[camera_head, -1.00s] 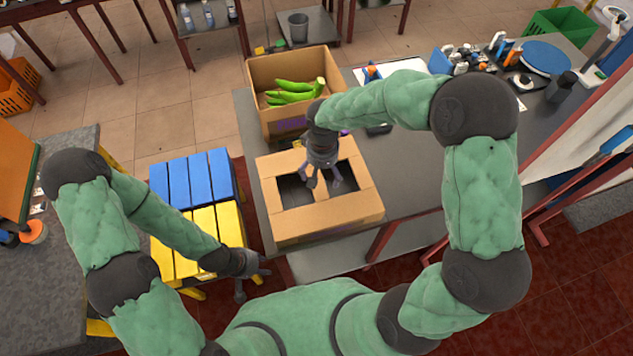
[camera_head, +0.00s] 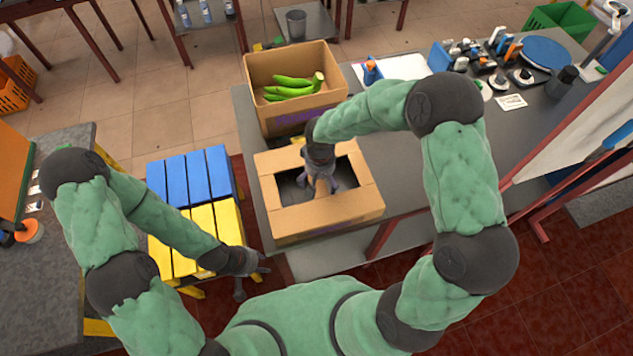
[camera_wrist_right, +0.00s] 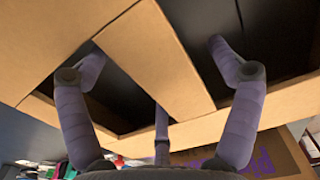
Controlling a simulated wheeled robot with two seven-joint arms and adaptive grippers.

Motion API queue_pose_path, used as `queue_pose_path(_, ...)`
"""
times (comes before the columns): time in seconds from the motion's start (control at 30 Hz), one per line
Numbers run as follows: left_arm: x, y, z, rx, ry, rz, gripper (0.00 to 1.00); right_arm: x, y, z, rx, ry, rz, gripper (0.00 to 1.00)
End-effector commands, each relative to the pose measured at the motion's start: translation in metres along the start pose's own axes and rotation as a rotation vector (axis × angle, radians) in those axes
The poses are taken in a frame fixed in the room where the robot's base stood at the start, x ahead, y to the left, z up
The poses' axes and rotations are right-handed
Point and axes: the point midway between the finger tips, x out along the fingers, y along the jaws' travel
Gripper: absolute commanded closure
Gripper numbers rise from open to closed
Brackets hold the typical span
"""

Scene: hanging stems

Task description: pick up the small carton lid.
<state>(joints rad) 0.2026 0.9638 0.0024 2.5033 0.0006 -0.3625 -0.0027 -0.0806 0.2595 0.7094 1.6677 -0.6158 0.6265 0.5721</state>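The small carton lid (camera_head: 345,207) is a tan cardboard piece with two dark openings and a middle strip. It lies at the near edge of the grey table. My right gripper (camera_head: 320,188) is over the strip, fingers spread. In the right wrist view the strip (camera_wrist_right: 158,60) runs between the two outer fingers (camera_wrist_right: 158,68), which reach toward the dark openings on either side with gaps to the strip. Whether any fingertip touches the cardboard is unclear. My left gripper (camera_head: 252,279) is empty, fingers apart, beside the yellow-slatted stool.
An open carton (camera_head: 292,120) with green bananas (camera_head: 292,86) stands just behind the lid. The stool with blue and yellow slats (camera_head: 195,210) is to the left. The grey table (camera_head: 430,165) is clear to the lid's right, with tools and a blue disc (camera_head: 545,54) farther back.

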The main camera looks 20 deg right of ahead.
Motion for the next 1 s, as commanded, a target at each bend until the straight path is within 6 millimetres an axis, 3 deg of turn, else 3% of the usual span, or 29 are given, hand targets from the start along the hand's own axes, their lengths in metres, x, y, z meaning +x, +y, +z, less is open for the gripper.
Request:
queue_pose_path(0.03,0.000,0.000,0.000,0.000,0.000,0.000,0.60,0.000,0.000,0.000,0.000,0.000,0.000,0.23)
queue_pose_path(0.27,0.000,0.000,0.000,0.000,0.000,0.000,0.60,0.000,0.000,0.000,0.000,-0.001,0.000,0.86)
queue_pose_path(0.63,-0.002,0.001,0.000,0.000,0.000,0.000,0.60,-0.011,0.000,-0.001,0.000,0.002,0.001,0.87)
queue_pose_path(1.0,-0.012,0.004,0.000,0.000,0.000,0.000,0.60,-0.077,0.000,-0.001,0.001,0.005,0.000,0.87)
